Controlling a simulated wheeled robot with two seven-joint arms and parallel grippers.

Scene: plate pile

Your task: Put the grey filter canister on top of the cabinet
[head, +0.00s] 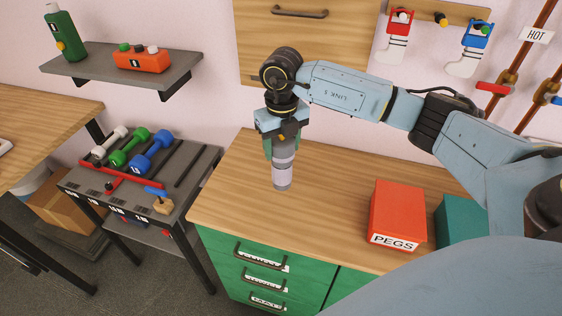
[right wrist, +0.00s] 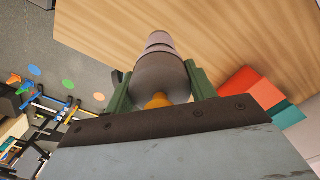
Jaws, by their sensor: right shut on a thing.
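The grey filter canister (head: 283,172) is upright in my right gripper (head: 281,145), over the wooden top of the green cabinet (head: 235,192). Its pale lower end is over the left part of the top; I cannot tell whether it touches the wood. In the right wrist view the canister (right wrist: 160,75) sits between the two green fingers of my right gripper (right wrist: 158,85), with an orange-yellow part near the palm. My left gripper is in neither view.
A red box marked PEGS (head: 397,213) and a teal box (head: 458,220) stand on the right of the cabinet top. A dumbbell rack (head: 190,165) stands left of the cabinet. The wood around the canister is clear.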

